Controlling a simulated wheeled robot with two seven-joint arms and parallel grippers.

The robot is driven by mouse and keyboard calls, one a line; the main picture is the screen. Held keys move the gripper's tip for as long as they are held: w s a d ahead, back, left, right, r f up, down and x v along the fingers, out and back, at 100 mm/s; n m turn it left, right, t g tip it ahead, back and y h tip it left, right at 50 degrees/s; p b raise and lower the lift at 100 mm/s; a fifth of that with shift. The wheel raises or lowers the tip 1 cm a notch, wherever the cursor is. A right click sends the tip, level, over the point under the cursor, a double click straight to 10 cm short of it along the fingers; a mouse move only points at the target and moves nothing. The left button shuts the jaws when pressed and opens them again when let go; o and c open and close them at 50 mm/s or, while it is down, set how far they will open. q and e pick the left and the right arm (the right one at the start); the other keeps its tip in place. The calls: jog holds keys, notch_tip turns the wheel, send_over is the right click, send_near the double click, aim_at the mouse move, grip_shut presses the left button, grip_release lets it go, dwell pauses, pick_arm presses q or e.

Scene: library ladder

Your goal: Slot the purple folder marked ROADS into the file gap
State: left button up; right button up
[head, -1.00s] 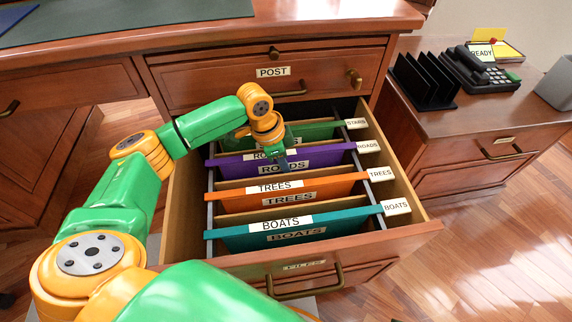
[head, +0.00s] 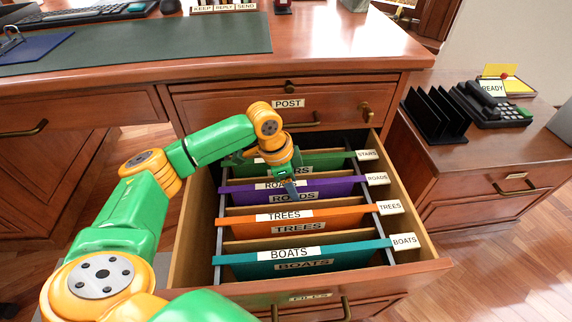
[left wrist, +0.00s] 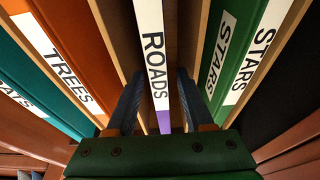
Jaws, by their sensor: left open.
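The purple folder (head: 335,187) marked ROADS hangs in the open file drawer (head: 437,268), between the green STARS folder (head: 325,163) and the orange TREES folder (head: 345,217). It sits level with its neighbours, its bottom hidden in the drawer. My left gripper (head: 289,190) is over the purple folder, left of its middle. In the left wrist view my left gripper (left wrist: 158,95) is open, one finger on each side of the ROADS label strip (left wrist: 153,55). Whether the fingers touch the folder is unclear. My right gripper is out of view.
A teal BOATS folder (head: 350,252) hangs nearest the drawer front. The closed POST drawer (head: 240,112) is just above and behind. A side cabinet (head: 450,155) at the right holds a black rack (head: 432,115) and a telephone (head: 490,105).

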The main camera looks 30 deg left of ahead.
pick_arm(q)
jog(key=p+v, duration=0.3)
jog(key=v, duration=0.6)
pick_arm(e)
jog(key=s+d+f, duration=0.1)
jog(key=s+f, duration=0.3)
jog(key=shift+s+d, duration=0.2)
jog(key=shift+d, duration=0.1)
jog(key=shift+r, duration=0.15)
